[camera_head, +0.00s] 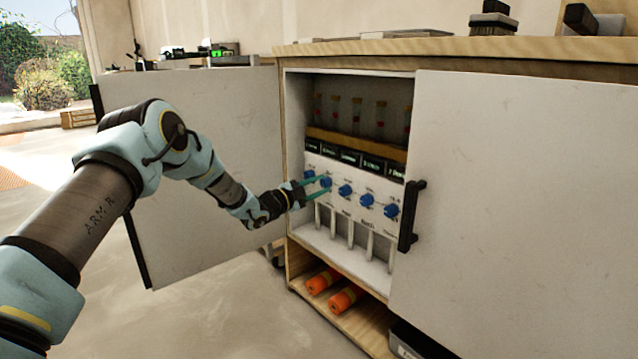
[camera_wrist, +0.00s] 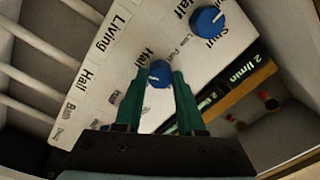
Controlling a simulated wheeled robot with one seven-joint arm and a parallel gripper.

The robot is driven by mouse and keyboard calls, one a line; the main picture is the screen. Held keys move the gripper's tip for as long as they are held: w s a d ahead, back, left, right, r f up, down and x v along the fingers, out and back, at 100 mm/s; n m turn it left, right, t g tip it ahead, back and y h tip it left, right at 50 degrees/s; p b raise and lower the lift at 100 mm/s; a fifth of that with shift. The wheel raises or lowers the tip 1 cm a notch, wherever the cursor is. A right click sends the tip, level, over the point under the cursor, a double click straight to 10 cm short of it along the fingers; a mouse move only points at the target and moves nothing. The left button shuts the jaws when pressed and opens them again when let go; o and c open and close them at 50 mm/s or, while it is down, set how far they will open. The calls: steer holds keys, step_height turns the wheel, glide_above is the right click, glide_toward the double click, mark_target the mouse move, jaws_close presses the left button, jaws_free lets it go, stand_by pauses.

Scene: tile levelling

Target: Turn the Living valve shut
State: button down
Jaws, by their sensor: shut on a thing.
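The Living valve is a small blue knob (camera_wrist: 158,73). My gripper (camera_wrist: 165,80) is shut on it, with one green finger on either side, in the wrist view. The Living label (camera_wrist: 118,32) is up and left of the knob. In the head view, my gripper (camera_head: 321,185) reaches into the open cabinet at the second blue knob from the left (camera_head: 325,182). The fingers hide part of this knob, and how far it is turned is hard to read.
A neighbouring blue knob (camera_wrist: 208,20) sits close by; other blue knobs (camera_head: 367,200) run to the right. Above are dark displays (camera_head: 348,157), below are white pipes (camera_head: 350,235). The right door (camera_head: 520,200) with its black handle (camera_head: 408,215) and the left door (camera_head: 215,130) flank the opening.

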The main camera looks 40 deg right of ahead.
steer(key=n+p, duration=0.1)
steer(key=n, duration=0.3)
steer(key=n+p, duration=0.1)
steer(key=n, duration=0.2)
steer(key=shift+n+p, duration=0.3)
steer(key=shift+p, duration=0.05)
steer(key=n+p, duration=0.1)
steer(key=n, duration=0.2)
steer(key=shift+n, duration=0.4)
steer(key=n+p, duration=0.1)
steer(key=n, duration=0.7)
steer(key=shift+y+p, duration=0.3)
steer(key=shift+p, duration=0.1)
steer(key=n, duration=0.8)
steer(key=shift+r+p, duration=0.1)
steer(key=shift+p, duration=0.25)
steer(key=shift+n, duration=2)
